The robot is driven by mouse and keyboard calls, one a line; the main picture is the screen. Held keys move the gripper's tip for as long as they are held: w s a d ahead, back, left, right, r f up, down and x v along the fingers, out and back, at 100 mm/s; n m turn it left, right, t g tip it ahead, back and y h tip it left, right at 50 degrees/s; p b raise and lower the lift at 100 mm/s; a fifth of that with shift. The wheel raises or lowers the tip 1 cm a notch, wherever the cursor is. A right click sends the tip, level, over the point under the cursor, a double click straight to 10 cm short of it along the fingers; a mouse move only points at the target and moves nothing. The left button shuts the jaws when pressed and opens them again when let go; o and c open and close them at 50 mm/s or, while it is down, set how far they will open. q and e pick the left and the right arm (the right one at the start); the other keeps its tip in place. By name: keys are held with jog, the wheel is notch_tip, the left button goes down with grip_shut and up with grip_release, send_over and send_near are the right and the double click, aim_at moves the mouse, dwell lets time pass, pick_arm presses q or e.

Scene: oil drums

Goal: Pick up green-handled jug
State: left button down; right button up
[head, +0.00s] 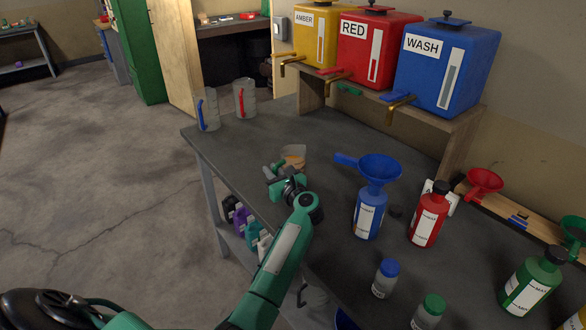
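A clear jug (294,151) with some amber content stands on the dark workbench (243,134), just beyond my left gripper. My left gripper (279,174) is at the near side of this jug, over the bench near its left edge. The gripper and wrist cover the jug's lower part. Green shows where the handle would be, but I cannot tell handle from gripper finger. Whether the fingers are open or closed on it is not clear. A blue-handled jug (209,111) and a red-handled jug (246,98) stand at the bench's far left corner. My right gripper is not in view.
Amber (314,40), red (378,55) and blue (447,72) drums with taps stand on a raised wooden shelf. A blue bottle with a funnel (369,213), a red bottle (428,215) and a green bottle (532,281) stand to the right. Bare bench lies between.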

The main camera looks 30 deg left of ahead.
pick_arm(q)
jog(key=shift+w+f, duration=0.1)
jog(key=shift+a, duration=0.1)
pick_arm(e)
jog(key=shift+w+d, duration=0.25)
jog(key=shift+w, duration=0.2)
pick_arm(q)
jog(key=shift+r, duration=1.1)
notch_tip(320, 180, up, 18)
jog(key=b, duration=0.2)
jog(key=shift+f+b, duration=0.15)
jog(key=shift+b, duration=0.2)
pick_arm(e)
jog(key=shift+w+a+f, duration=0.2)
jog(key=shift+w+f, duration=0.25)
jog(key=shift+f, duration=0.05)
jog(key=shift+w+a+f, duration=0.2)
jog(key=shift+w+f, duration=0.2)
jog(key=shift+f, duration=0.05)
